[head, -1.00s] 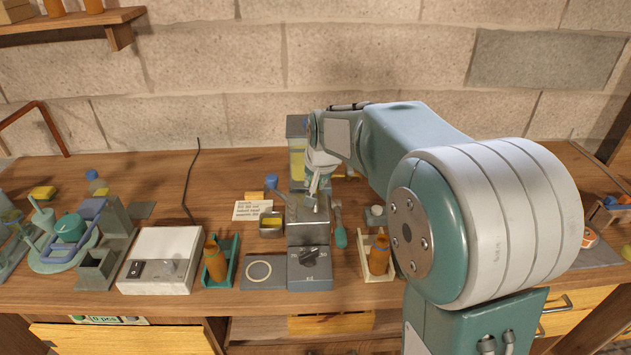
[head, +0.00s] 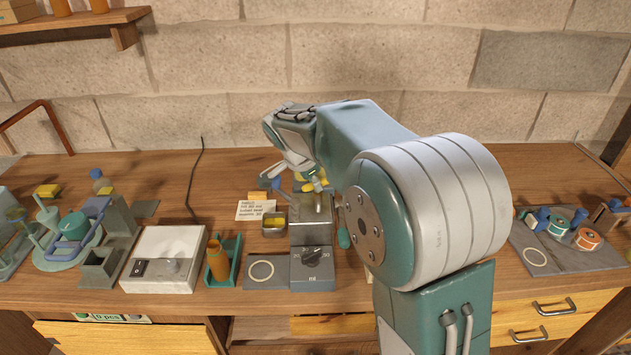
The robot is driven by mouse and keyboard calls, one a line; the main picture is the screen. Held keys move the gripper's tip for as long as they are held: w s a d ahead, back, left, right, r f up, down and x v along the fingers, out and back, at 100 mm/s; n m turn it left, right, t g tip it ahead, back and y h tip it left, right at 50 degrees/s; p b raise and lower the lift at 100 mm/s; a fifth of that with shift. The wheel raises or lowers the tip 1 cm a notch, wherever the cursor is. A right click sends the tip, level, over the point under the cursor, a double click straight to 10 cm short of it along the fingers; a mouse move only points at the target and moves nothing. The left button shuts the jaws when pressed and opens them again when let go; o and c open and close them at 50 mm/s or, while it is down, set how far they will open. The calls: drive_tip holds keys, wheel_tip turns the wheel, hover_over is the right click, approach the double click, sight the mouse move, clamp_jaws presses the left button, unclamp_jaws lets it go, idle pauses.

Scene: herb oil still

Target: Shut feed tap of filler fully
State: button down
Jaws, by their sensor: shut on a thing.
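The filler (head: 312,268) is a grey block with a black dial on its front, at the middle of the bench in the head view. A metal upper part stands behind the dial. My gripper (head: 308,183) is over the back of the filler, its wrist tilted down from the upper left. It is small in the picture and shut at the feed tap, whose handle is mostly hidden by the fingers. I cannot make out the tap's exact angle. A little yellow shows beside the fingertips. The filler's tank is hidden behind my wrist.
Left of the filler are a small metal tin (head: 273,229), a note card (head: 255,210), an orange bottle (head: 217,262) in a green holder and a white switch box (head: 163,262). At right, a grey mat (head: 570,258) holds several rolls. My arm covers the bench right of the filler.

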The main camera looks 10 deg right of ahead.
drive_tip(key=m, duration=0.2)
drive_tip(key=m+g, duration=0.1)
drive_tip(key=m+g+h, duration=0.1)
drive_tip(key=m, duration=0.1)
drive_tip(key=shift+w+a+m, duration=0.15)
drive_tip(key=shift+w+m, duration=0.15)
idle(0.4)
drive_tip(key=c, duration=0.6)
unclamp_jaws()
drive_tip(key=shift+w, duration=0.1)
drive_tip(key=shift+a, duration=0.1)
drive_tip(key=v, duration=1.2)
drive_tip(key=shift+w+a+f, duration=0.1)
drive_tip(key=shift+a, duration=0.05)
